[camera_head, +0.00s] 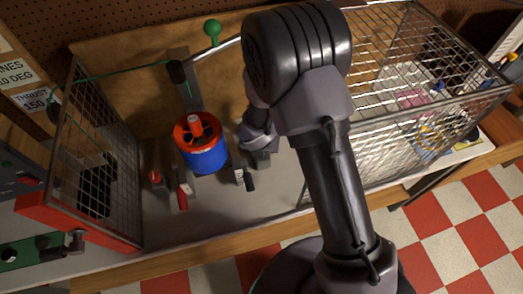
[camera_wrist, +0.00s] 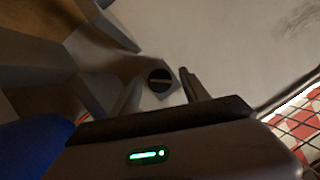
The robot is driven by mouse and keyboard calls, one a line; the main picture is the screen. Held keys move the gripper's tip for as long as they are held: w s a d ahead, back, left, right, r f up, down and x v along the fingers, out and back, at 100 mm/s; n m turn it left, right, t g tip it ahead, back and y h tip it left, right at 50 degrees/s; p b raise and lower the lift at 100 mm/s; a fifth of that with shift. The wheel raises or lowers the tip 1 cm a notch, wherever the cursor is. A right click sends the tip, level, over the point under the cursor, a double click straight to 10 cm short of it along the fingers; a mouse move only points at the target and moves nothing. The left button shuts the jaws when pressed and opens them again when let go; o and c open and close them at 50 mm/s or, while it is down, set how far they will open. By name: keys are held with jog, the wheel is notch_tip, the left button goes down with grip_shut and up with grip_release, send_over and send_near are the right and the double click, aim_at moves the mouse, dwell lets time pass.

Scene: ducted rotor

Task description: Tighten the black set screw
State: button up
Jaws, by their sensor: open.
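A round black screw head with a pale straight slot, the black set screw (camera_wrist: 159,78), shows in the wrist view on a grey block. My gripper (camera_wrist: 160,90) is open, with one finger on each side of the screw head in the picture. I cannot tell whether the fingers touch it. In the head view the ducted rotor (camera_head: 205,158), with a red rim and blue body, stands on the grey bench top. My gripper is just right of it, low over the bench and mostly hidden by my arm. The screw cannot be made out there.
Small red-handled (camera_head: 182,197) and black-handled (camera_head: 249,182) parts lie in front of the rotor. A wire mesh guard (camera_head: 105,165) stands at left, a large wire cage (camera_head: 425,85) at right. A green ball (camera_head: 212,27) on a rod is behind.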

jog(key=shift+f, duration=0.1)
grip_shut()
jog(key=shift+m+p, duration=0.3)
jog(key=shift+p, duration=0.2)
jog(key=shift+r+m+h+p, duration=0.2)
jog(key=shift+m+h+p, duration=0.2)
jog(key=shift+m+p, duration=0.3)
jog(key=m+p, duration=0.2)
jog(key=p, duration=0.1)
jog(key=shift+a+g+h, duration=0.15)
jog(key=shift+g+h, duration=0.15)
jog(key=shift+h, duration=0.1)
jog(key=m+p, duration=0.2)
jog(key=m, duration=0.1)
jog(key=shift+w+g+h, duration=0.1)
jog(key=shift+g+h, duration=0.2)
jog(key=shift+h, duration=0.1)
jog(key=shift+a+f+m+g+h+p, duration=0.15)
jog(key=shift+m+g+h+p, duration=0.3)
jog(key=shift+m, duration=1.05)
jog(key=shift+w, duration=0.1)
